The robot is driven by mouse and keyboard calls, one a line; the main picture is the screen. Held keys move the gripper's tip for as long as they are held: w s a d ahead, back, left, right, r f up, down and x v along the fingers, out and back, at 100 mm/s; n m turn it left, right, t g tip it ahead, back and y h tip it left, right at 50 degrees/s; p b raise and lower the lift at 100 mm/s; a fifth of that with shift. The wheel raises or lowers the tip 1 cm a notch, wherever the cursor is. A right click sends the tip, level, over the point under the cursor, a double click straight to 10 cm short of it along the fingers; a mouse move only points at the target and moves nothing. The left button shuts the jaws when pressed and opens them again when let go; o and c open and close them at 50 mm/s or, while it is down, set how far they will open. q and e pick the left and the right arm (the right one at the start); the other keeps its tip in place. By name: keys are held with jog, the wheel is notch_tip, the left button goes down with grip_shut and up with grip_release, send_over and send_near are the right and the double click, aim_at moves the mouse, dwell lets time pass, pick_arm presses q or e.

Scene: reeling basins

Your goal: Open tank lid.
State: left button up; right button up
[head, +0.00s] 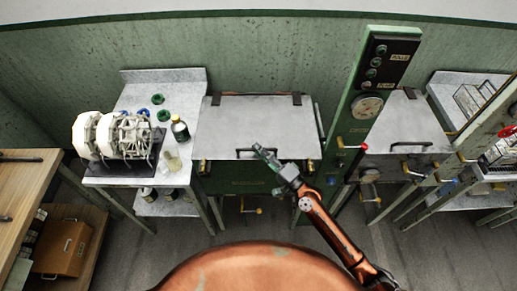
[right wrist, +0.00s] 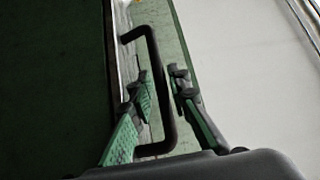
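The tank lid (head: 256,118) is a flat grey metal plate that lies shut on a green tank (head: 235,178) in the middle of the head view. Its black bar handle (head: 243,151) is at the lid's front edge. My right gripper (head: 261,151) is at the right part of this handle. In the right wrist view the handle (right wrist: 151,60) runs between the two green-padded fingers of the open right gripper (right wrist: 162,85). The fingers stand apart on either side of the bar, and contact is not clear. My left gripper is not in view.
A side table (head: 186,82) with white reels (head: 118,135) and bottles stands left of the tank. A green control post (head: 375,75) with a gauge rises to the right. Another grey-lidded tank (head: 400,125) stands beyond it. Brass valves stick out below the tanks.

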jog(key=shift+w+a, duration=0.25)
jog(key=shift+c, duration=0.6)
grip_shut()
